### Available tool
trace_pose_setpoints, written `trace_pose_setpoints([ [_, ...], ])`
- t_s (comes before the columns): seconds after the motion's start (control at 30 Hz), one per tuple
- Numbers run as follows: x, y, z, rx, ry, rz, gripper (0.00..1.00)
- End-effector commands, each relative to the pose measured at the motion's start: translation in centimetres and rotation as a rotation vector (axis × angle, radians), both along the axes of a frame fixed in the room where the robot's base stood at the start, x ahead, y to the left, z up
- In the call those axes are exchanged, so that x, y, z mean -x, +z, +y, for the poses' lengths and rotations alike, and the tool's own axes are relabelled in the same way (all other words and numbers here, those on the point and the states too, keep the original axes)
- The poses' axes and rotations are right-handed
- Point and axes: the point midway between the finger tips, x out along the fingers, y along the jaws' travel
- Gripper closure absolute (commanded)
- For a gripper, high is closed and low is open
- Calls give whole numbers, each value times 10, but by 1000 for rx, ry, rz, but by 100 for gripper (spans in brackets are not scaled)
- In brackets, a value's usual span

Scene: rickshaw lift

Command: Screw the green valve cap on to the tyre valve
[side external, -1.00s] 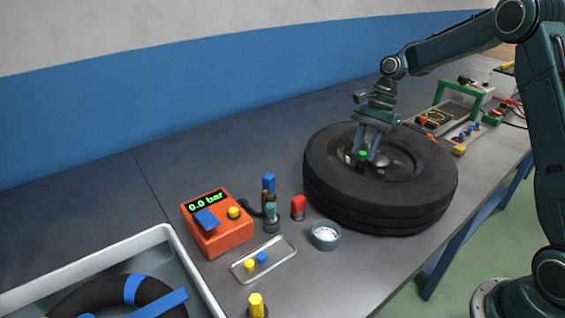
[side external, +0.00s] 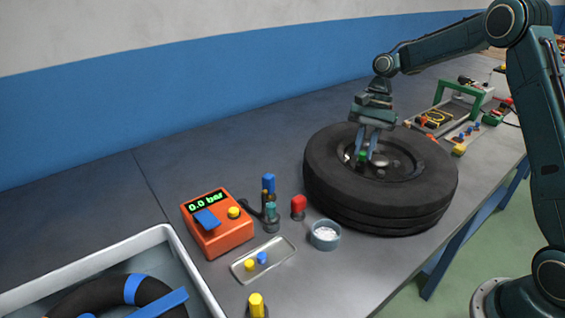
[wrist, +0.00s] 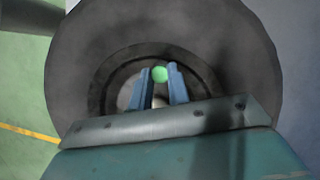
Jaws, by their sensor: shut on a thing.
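The green valve cap (side external: 362,156) is between the fingertips of my gripper (side external: 366,157), at the near-left part of the wheel's hub. In the wrist view the green cap (wrist: 159,74) shows between the two blue fingers of my gripper (wrist: 160,80). My gripper is shut on the cap and points down into the wheel's centre. The black tyre (side external: 340,197) lies flat on the bench; it fills much of the wrist view (wrist: 230,60). The tyre valve is hidden by the cap and fingers, so I cannot tell whether the cap touches it.
An orange gauge box (side external: 222,235) reads 0.0 bar. A small tray (side external: 280,250) holds a yellow and a blue cap. A round dish (side external: 325,235) and a red-topped piece (side external: 298,207) stand close left of the tyre. A grey bin (side external: 165,240) is front left.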

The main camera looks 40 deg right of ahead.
Motion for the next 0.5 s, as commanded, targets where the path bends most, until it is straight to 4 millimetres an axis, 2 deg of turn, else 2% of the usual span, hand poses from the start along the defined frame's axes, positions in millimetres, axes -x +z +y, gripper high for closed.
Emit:
trace_pose_setpoints([
  [0.17, 0, 0, -1, 0, -131, -1, 97],
  [0.5, -1, 0, 0, -1, -528, -5, 97],
])
